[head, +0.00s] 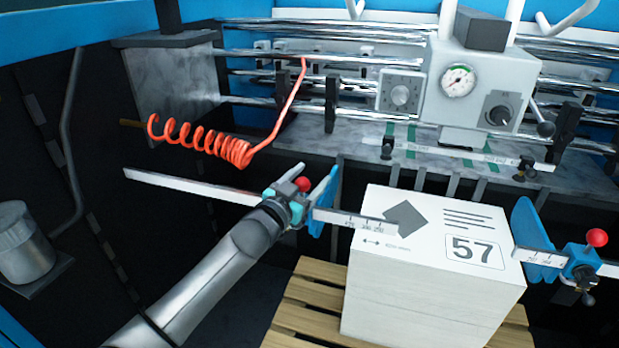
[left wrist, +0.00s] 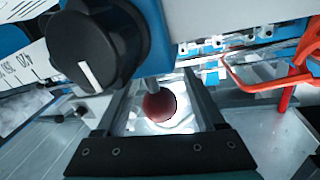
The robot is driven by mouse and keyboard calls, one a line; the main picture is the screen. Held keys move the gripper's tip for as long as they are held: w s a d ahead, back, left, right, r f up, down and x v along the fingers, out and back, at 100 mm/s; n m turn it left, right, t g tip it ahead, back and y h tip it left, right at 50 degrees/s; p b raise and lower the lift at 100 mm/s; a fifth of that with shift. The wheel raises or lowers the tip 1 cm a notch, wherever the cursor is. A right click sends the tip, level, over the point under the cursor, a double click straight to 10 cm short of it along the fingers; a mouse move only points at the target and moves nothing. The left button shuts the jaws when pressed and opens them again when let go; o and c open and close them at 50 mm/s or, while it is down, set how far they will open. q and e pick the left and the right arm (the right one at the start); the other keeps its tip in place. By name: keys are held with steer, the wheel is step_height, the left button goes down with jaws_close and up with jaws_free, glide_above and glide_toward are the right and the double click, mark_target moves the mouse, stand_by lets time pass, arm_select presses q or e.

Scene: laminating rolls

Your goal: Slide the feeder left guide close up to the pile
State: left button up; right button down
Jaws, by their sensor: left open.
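The feeder left guide (head: 322,202) is a blue upright plate on a pale scaled rail (head: 190,188), with a red ball knob (head: 303,184). It stands left of the pile (head: 420,285), a white stack marked 57, with a visible gap between them. My left gripper (head: 290,200) is at the guide's clamp by the red knob. In the left wrist view the red knob (left wrist: 160,106) lies between the two open fingers (left wrist: 155,92). Whether the fingers touch it cannot be told. The plate's lower part is partly hidden. My right gripper is not in view.
The pile stands on a wooden pallet (head: 290,312). The right guide (head: 533,240), also blue with a red knob (head: 597,237), is at its right. An orange coiled hose (head: 215,145) hangs behind my left arm. A control box with a gauge (head: 458,80) stands at the back.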

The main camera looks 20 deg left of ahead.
arm_select(q)
jaws_close()
stand_by(0.6)
stand_by(0.8)
